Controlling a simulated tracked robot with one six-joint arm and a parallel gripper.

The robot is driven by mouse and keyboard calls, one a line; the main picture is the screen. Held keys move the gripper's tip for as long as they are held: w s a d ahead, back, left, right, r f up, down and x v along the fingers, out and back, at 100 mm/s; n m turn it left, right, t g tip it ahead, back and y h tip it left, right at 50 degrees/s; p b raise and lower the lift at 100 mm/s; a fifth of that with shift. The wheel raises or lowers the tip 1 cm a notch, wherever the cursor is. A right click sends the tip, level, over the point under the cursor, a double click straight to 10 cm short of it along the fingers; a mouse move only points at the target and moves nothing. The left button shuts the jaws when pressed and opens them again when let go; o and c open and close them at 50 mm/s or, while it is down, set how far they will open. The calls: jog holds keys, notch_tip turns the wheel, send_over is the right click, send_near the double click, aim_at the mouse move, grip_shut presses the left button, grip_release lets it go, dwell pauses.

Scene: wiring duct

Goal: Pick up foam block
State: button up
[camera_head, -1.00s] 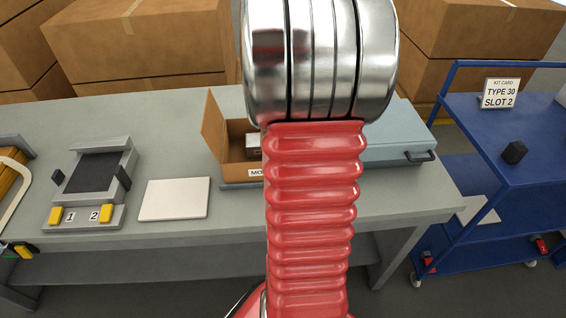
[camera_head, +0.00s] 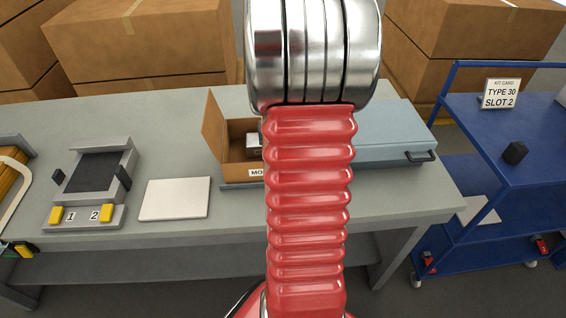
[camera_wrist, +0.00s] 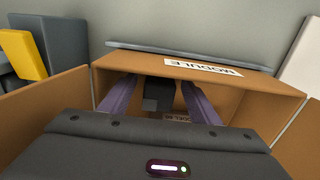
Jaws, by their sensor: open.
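A dark grey block (camera_wrist: 158,93) sits inside the open cardboard box in the wrist view; I take it for the foam block, though its material is not clear. My gripper (camera_wrist: 157,88) is open, its two purplish fingers reaching into the box on either side of the block, with gaps visible. Whether the fingertips are level with the block is hard to tell. In the head view the cardboard box (camera_head: 214,135) stands on the bench, partly hidden by my arm, with a pale item (camera_head: 253,141) inside. My gripper is hidden there.
The box has raised flaps and a MODULE label (camera_wrist: 202,67). A blue-grey case (camera_head: 395,140) lies right of it. A white plate (camera_head: 175,198) and a fixture with yellow blocks (camera_head: 107,213) lie left. A blue cart (camera_head: 480,115) holds a black cube (camera_head: 514,152).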

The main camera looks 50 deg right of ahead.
dwell(0.3)
jog(key=c, duration=1.1)
jog(key=shift+r, duration=0.1)
notch_tip(320, 180, up, 18)
dwell(0.7)
